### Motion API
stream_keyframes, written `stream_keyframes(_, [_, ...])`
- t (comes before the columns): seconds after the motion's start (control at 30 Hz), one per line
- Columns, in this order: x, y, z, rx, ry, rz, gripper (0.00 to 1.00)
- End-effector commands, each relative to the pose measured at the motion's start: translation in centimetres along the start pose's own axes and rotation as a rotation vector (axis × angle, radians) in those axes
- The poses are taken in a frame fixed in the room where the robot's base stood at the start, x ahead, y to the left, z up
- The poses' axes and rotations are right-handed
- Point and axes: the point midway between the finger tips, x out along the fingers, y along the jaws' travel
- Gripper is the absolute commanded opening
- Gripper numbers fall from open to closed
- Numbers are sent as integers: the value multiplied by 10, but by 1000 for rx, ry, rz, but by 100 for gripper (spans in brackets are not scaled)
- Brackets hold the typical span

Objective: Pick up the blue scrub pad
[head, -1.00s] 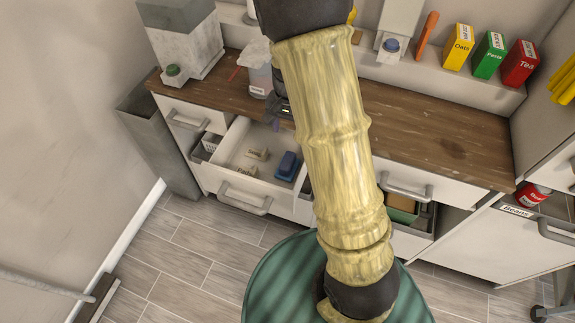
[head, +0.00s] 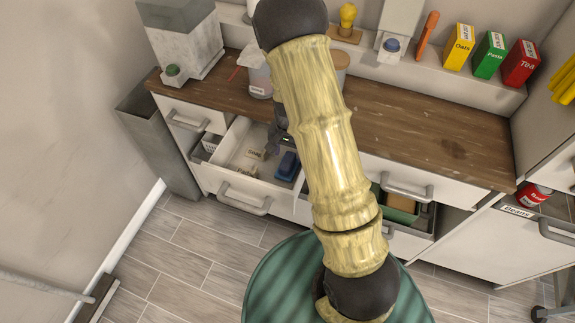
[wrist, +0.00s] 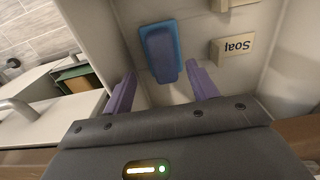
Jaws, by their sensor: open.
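The blue scrub pad (head: 288,165) lies on the floor of the open white drawer (head: 240,150), toward its right side. In the wrist view the blue scrub pad (wrist: 161,50) lies ahead of and between my two purple fingers, and nothing is between the fingertips. My gripper (wrist: 158,78) is open and empty, pointing down into the drawer. In the head view my gripper (head: 277,140) is partly hidden behind my arm, at the drawer's back right, close to the pad.
A soap bar (wrist: 232,48) lies right of the pad in the wrist view, with another pale block (wrist: 230,3) beyond it. Drawer walls stand close on both sides. The wooden counter (head: 430,125) overhangs behind. Another open drawer (head: 410,225) holds a green item.

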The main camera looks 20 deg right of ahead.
Motion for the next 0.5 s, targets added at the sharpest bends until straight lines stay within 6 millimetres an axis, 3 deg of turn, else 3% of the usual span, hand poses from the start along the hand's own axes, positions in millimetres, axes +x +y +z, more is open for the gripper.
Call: stream_keyframes(0.5, [51, -5, 0, 1, 0, 0, 58])
